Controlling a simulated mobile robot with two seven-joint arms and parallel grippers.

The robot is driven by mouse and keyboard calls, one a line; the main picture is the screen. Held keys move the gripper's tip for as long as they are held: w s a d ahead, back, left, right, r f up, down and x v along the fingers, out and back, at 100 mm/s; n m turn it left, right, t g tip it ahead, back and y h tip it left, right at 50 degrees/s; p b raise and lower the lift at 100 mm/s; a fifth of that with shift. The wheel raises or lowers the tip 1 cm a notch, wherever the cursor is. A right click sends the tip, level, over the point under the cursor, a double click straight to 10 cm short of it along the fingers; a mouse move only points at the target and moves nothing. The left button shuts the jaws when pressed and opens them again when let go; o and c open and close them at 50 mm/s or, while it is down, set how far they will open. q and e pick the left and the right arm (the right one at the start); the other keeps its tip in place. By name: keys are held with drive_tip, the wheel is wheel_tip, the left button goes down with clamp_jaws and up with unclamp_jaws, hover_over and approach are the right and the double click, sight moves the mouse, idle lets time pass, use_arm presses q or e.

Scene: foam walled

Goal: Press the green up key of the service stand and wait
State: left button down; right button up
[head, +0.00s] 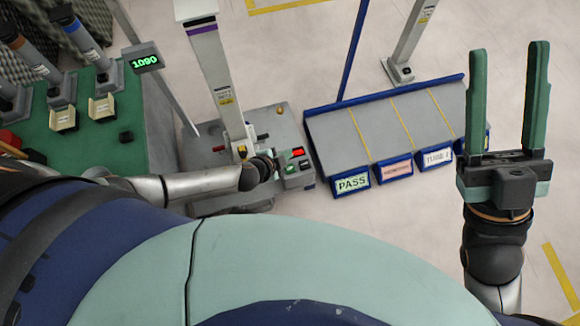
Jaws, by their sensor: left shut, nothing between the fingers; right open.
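The service stand (170,148) is a grey base with a tall white column (213,75), left of centre in the head view. At its front right is a small grey key box (300,181). On the box are a bright red key or lamp (297,152) and a green key (290,169). My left gripper (274,163) is shut and empty, its tip close beside the green key. The arm's wrist hides much of the fingers, so I cannot tell whether they touch the key. My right gripper (507,105) is open and empty at the right, away from the stand.
Right of the stand is a blue-edged sorting rack (380,125) with a PASS label (352,182). Another column (410,40) stands behind it. Floor at the right is clear.

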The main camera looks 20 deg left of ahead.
use_arm(q)
drive_tip(key=b, duration=0.8)
approach(293, 163)
drive_tip(key=x, duration=0.4)
drive_tip(key=shift+w+d, duration=0.2)
drive_tip(key=shift+w, duration=0.2)
use_arm(e)
wheel_tip(293, 163, down, 9)
drive_tip(key=a, duration=0.1)
drive_tip(key=shift+w+g, duration=0.25)
drive_tip(key=shift+g, duration=0.05)
drive_tip(key=shift+f, duration=0.1)
use_arm(q)
drive_tip(key=shift+f, duration=0.4)
